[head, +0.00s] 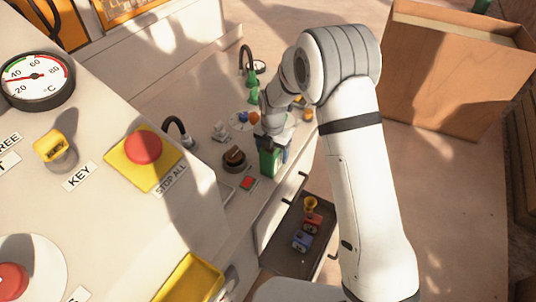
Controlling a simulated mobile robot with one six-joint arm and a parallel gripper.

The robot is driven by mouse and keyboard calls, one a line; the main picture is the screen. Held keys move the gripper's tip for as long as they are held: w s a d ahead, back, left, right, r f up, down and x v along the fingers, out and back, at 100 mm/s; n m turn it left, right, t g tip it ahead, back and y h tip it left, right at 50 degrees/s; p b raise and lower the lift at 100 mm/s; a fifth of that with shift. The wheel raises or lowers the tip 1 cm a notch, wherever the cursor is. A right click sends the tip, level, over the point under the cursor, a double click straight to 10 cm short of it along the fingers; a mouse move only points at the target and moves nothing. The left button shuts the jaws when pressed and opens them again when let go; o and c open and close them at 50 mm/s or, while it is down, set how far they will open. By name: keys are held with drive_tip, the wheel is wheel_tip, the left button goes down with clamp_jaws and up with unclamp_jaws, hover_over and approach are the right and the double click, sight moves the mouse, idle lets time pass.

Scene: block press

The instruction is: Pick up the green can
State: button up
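A green can-like block (268,162) stands upright on the counter, near its front edge. My gripper (273,136) points down right over the top of it, and dark parts of the gripper show beside its upper end. The fingers are small and partly hidden, so I cannot tell whether they are closed on it or only around it. Another green thing (254,86) stands further back on the counter, beside a black curved tap-like pipe.
A dark round knob-like object (234,159) and a red button plate (247,183) sit left of the green block. An open drawer (283,262) below holds red, blue and yellow items. A control panel with a red stop button (143,147) fills the left; a large wooden box (445,75) stands right.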

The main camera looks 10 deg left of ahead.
drive_tip(key=shift+c, duration=0.2)
drive_tip(key=c, duration=1.4)
